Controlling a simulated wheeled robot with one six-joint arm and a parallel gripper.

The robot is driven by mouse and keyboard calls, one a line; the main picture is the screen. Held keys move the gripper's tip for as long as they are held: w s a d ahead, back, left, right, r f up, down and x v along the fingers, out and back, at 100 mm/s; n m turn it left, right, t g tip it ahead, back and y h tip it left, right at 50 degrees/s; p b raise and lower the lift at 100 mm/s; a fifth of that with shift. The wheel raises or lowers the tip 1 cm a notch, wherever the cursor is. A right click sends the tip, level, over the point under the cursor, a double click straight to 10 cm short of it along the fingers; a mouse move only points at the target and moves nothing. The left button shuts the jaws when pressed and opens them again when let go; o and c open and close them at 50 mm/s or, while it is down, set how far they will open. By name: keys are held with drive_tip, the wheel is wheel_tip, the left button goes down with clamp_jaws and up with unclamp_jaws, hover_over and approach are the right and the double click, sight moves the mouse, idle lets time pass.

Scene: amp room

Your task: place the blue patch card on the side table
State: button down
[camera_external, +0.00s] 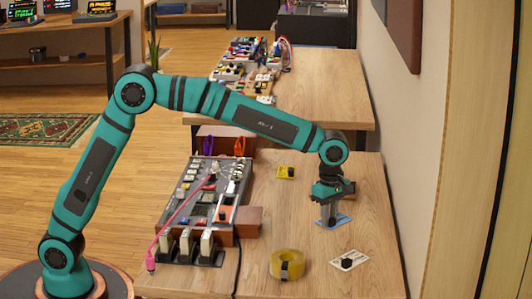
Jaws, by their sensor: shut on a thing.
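The blue patch card (341,219) is a flat blue piece under my gripper (328,221), at the right part of the near wooden table (315,200). My gripper points down and is shut on it. The gripper's fingers hide the card's middle. I cannot tell whether the card touches the tabletop or hangs just above it. A second wooden table (335,88) stands behind the near one; I cannot tell which of the two is the side table.
A yellow card (285,172) and a white card (349,260), each with a black part, lie on the near table. A yellow tape roll (287,264) is at the front. A cluttered board (205,196) fills the left. A wall (400,130) borders the right.

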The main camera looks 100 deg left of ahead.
drive_tip(key=c, duration=1.3)
unclamp_jaws()
drive_tip(key=shift+f, duration=0.1)
drive_tip(key=shift+o, duration=0.2)
wheel_tip(320, 180, up, 12)
drive_tip(key=shift+r, duration=0.2)
